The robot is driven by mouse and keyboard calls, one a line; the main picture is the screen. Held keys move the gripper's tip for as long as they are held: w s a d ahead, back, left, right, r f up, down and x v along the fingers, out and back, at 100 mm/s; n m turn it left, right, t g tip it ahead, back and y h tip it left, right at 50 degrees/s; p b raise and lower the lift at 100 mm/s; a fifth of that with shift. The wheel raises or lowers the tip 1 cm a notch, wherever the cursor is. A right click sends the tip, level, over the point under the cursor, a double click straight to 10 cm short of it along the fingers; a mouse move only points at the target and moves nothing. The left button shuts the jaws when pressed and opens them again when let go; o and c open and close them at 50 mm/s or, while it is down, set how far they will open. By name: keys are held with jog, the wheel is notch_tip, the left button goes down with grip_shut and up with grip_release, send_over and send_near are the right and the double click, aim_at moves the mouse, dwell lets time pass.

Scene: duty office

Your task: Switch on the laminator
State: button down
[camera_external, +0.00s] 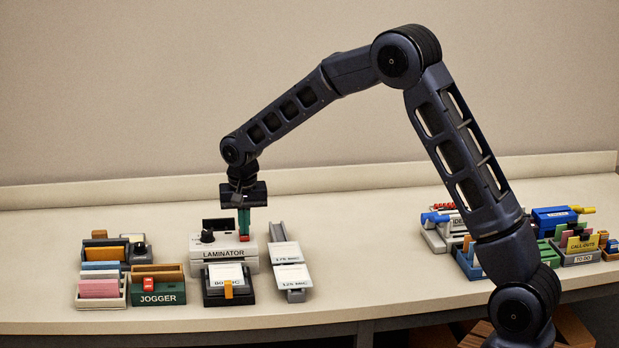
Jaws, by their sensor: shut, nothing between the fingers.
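The laminator (197,255) is a light grey box with a "LAMINATOR" label on its front, standing on the counter left of centre. A black knob (207,236) sits on its top left, beside a dark upright part. My gripper (244,231) points straight down over the laminator's top right, with its narrow green fingers shut and empty. A small red part (244,239) shows right at the fingertips; I cannot tell whether they touch it. The fingers hide part of the laminator's top.
A black tray marked "80 MIC" (214,299) stands in front of the laminator, and a grey rack (296,295) with "125 MIC" cards stands to its right. The green "JOGGER" (172,293) and file trays are on the left. The counter's middle (360,240) is clear.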

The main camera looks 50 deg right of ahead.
jog(key=shift+r, duration=0.1)
notch_tip(320, 180, up, 14)
jog(key=s+a, duration=0.1)
jog(key=shift+s+a, duration=0.3)
jog(key=shift+a, duration=0.05)
jog(key=shift+f, duration=0.2)
dwell(0.3)
jog(key=shift+w+d+r+t+h, duration=0.2)
jog(key=shift+w+d+t+h, duration=0.1)
jog(key=shift+w+d, duration=0.2)
jog(key=f, duration=0.4)
jog(key=w+d+f, duration=0.1)
jog(key=f, duration=0.9)
jog(key=shift+w+d, duration=0.35)
jog(key=shift+w, duration=0.05)
jog(key=shift+r, duration=0.1)
